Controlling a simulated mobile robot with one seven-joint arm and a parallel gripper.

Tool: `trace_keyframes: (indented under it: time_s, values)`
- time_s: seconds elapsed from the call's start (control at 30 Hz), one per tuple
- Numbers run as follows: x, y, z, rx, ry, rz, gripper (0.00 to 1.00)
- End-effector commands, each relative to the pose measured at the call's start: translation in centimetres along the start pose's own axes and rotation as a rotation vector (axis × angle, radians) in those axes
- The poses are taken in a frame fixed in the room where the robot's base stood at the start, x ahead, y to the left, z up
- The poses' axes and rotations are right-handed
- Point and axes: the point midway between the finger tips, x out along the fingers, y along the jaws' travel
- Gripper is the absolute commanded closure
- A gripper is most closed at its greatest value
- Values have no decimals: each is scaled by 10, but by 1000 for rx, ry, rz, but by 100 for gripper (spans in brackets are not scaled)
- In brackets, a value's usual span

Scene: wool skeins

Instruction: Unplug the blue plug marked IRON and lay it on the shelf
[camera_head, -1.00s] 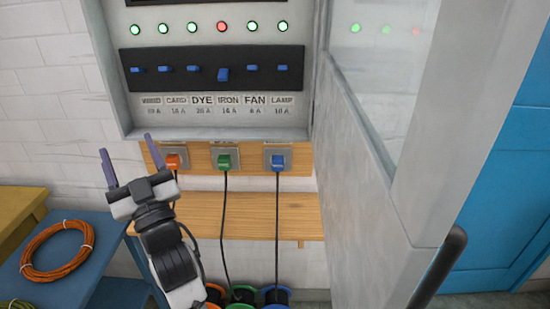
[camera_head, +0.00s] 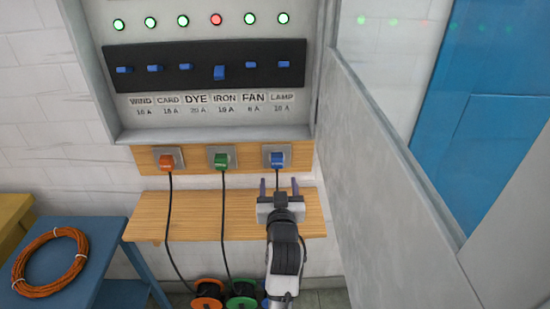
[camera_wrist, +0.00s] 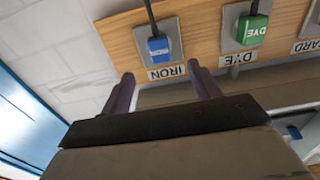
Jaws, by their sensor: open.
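The blue plug (camera_head: 278,159) sits in the rightmost socket on the wooden board under the panel, with a black cord hanging down. In the wrist view the blue plug (camera_wrist: 158,48) shows above a label reading IRON (camera_wrist: 166,72), and the picture is upside down. My gripper (camera_head: 278,186) is open and empty, just below and in front of the blue plug, apart from it. In the wrist view my gripper's fingers (camera_wrist: 165,90) stand to either side below the plug. The wooden shelf (camera_head: 205,216) runs below the sockets, partly hidden by my arm.
An orange plug (camera_head: 166,162) and a green plug (camera_head: 221,160) sit in sockets to the left. The panel door (camera_head: 395,170) stands open at right. A blue table (camera_head: 95,255) holds an orange cable coil (camera_head: 50,262). Cable reels (camera_head: 208,292) stand below. The shelf is clear at left.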

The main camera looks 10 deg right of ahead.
Motion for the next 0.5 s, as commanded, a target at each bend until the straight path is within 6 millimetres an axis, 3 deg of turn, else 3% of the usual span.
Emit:
trace_keyframes:
  time_s: [0.5]
  values:
    - [9, 1, 0, 0, -1, 1, 38]
